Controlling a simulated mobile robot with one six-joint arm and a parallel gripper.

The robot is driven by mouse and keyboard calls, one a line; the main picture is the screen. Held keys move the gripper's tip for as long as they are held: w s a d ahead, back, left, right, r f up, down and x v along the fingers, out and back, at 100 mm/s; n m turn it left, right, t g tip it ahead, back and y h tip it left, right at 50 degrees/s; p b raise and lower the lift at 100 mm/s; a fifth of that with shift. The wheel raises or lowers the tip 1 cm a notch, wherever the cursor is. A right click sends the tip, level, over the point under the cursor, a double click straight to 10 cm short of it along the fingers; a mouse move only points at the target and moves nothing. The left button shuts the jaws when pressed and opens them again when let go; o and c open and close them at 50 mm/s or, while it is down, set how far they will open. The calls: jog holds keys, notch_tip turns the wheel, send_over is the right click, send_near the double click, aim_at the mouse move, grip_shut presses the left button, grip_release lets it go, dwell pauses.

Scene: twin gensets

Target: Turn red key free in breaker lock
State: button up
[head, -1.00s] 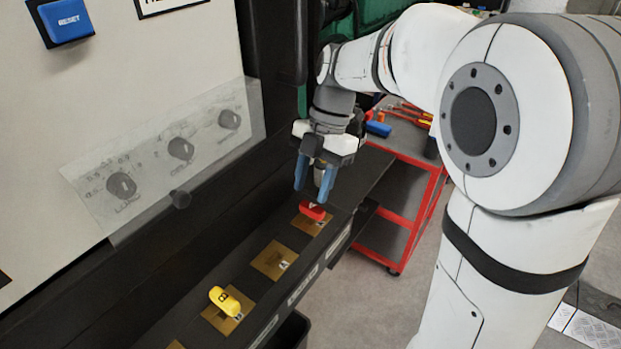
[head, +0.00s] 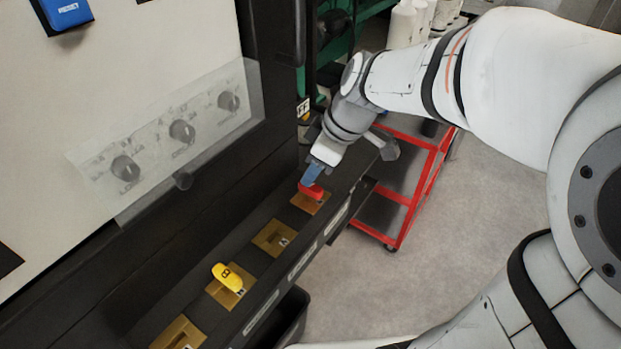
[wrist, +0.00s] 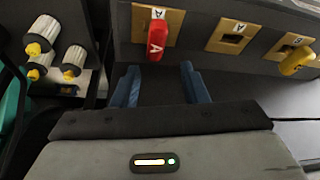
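The red key (head: 311,191), marked A, sits in the far brass lock plate (head: 304,204) on the dark ledge. In the wrist view the red key (wrist: 157,40) stands upright in the picture, against its plate (wrist: 176,21). My gripper (head: 312,174) is at the red key from above, tilted. In the wrist view its blue fingers are apart, and my gripper (wrist: 160,72) is open with the key just beyond and between the fingertips. I see no contact on either side. The key's shaft is hidden in the lock.
A yellow key (head: 228,277) marked B sits in another plate. An empty brass plate (head: 274,238) lies between the two keys, and another (head: 178,334) is nearer. The panel wall (head: 150,110) rises left of the ledge. A red cart (head: 410,200) stands to the right.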

aim_at(315, 191)
jog(key=shift+s+d+f+m+t, duration=0.15)
jog(key=shift+d+m+t, duration=0.1)
jog(key=shift+m, duration=0.35)
jog(key=shift+s+d+f+m+t, duration=0.15)
jog(key=shift+m+t, duration=0.1)
jog(key=shift+m, duration=0.35)
jog(key=shift+h, duration=0.3)
jog(key=b+x, duration=0.4)
jog(key=x, duration=0.1)
jog(key=shift+w+a+f+b, duration=0.1)
jog(key=shift+f+b, duration=0.1)
jog(key=shift+b, duration=0.2)
jog(key=shift+c, duration=0.4)
